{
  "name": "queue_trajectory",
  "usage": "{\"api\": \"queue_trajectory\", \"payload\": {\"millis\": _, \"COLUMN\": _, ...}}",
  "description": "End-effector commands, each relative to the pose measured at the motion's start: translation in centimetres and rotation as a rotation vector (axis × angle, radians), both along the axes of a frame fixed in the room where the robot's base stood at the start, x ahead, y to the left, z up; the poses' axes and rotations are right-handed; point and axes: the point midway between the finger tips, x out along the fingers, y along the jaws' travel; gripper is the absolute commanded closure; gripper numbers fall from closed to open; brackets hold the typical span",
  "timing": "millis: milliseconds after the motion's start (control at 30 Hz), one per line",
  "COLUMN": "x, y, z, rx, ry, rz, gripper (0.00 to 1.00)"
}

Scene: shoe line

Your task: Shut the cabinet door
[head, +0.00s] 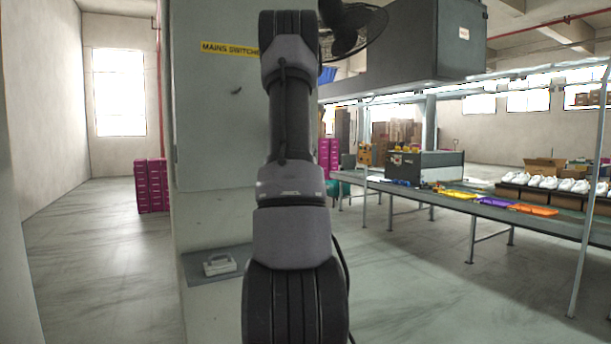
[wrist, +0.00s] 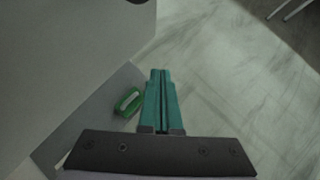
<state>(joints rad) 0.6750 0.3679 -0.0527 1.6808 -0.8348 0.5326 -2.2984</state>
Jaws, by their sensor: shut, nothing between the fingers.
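A tall pale grey-green cabinet (head: 215,110) with a yellow "MAINS SWITCHES" label (head: 229,48) stands left of centre in the head view. In the wrist view my gripper (wrist: 160,73) is shut and empty, teal fingers together, right of a green-rimmed piece (wrist: 128,102), apart from any surface I can make out.
A long table (head: 470,208) with trays and white shoes (head: 545,182) runs along the right. A dark grey overhead housing (head: 405,45) and a fan (head: 350,28) are above. Magenta crates (head: 151,185) stand behind left. The floor (head: 400,285) is clear between cabinet and table.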

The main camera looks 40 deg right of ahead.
Motion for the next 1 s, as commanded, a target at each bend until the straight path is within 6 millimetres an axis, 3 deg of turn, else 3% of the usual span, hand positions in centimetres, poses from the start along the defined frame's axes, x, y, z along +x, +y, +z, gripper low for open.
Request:
{"api": "queue_trajectory", "payload": {"millis": 500, "x": -5.3, "y": 1.6, "z": 5.2, "rx": 0.003, "ry": 0.003, "rz": 0.000, "gripper": 1.00}}
{"api": "queue_trajectory", "payload": {"millis": 867, "x": -5.9, "y": 1.8, "z": 5.8, "rx": 0.005, "ry": 0.004, "rz": 0.000, "gripper": 1.00}}
{"api": "queue_trajectory", "payload": {"millis": 1000, "x": -5.4, "y": 3.8, "z": 6.4, "rx": 0.039, "ry": -0.056, "rz": -0.038, "gripper": 1.00}}
